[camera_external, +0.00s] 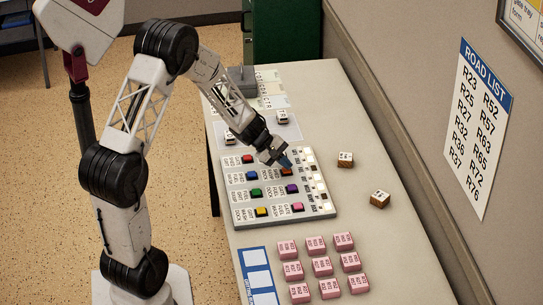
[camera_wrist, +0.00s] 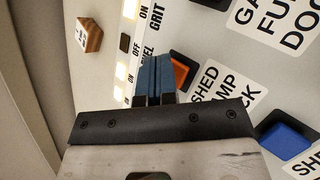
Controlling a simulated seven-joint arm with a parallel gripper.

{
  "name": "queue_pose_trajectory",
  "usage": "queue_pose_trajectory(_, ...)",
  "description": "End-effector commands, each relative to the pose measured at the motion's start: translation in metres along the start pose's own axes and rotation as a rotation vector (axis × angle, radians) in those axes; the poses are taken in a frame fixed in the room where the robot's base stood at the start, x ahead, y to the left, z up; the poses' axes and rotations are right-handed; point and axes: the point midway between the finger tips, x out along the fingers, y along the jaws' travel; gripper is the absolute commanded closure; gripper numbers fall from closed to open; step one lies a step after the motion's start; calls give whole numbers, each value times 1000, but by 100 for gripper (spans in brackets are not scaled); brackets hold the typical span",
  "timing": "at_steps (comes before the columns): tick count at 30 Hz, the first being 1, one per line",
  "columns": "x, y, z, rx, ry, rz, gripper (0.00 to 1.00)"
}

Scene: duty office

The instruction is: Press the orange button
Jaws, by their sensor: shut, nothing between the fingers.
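The orange button (camera_external: 286,172) is on the grey button panel (camera_external: 327,211), in its right-hand column of coloured buttons, and looks dark in the external view. In the wrist view the orange button (camera_wrist: 181,72) shows just right of my fingertips, which hide part of it. My gripper (camera_external: 286,162) is shut and empty, pointing down at the panel beside or over this button. Its blue fingertips (camera_wrist: 155,72) are closed together in the wrist view. I cannot tell whether they touch the button.
Red (camera_external: 247,159), blue (camera_external: 252,176), green (camera_external: 255,193), yellow (camera_external: 261,212), purple (camera_external: 291,188) and magenta (camera_external: 297,207) buttons are nearby. Several pink blocks (camera_external: 322,266) lie in front. A wall (camera_external: 400,130) borders the table's right side.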

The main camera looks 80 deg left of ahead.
Motion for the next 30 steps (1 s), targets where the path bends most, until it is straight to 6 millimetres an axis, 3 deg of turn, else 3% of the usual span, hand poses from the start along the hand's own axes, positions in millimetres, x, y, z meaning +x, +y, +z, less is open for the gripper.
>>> queue_pose_trajectory(20, -6, 4, 4, 1, 0, 0, 100)
queue_pose_trajectory(30, -21, 16, 15, 1, 0, 1, 100)
